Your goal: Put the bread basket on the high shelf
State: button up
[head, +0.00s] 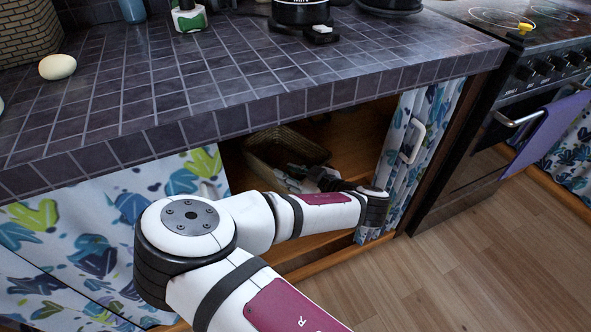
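A brown woven basket (268,142), which looks like the bread basket, sits inside the open cabinet under the counter. Its far rim and part of its inside show; its near side is partly hidden by my arm and gripper. My gripper (292,178) reaches into the cabinet opening, at the basket's near side. Its fingers are small and dark here, so I cannot tell whether they are open or shut, or whether they touch the basket. The basket rests on a wooden cabinet shelf (352,140). No separate high shelf can be made out.
The dark tiled counter (200,90) overhangs the opening. A patterned curtain (420,130) with a handle stands at the right, another at the left (100,225). A stove (480,130) is farther right. Another woven basket (25,32) and an egg-like object (57,67) are on the counter.

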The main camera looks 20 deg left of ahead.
jog(key=shift+p+v, duration=0.3)
jog(key=shift+v, duration=0.95)
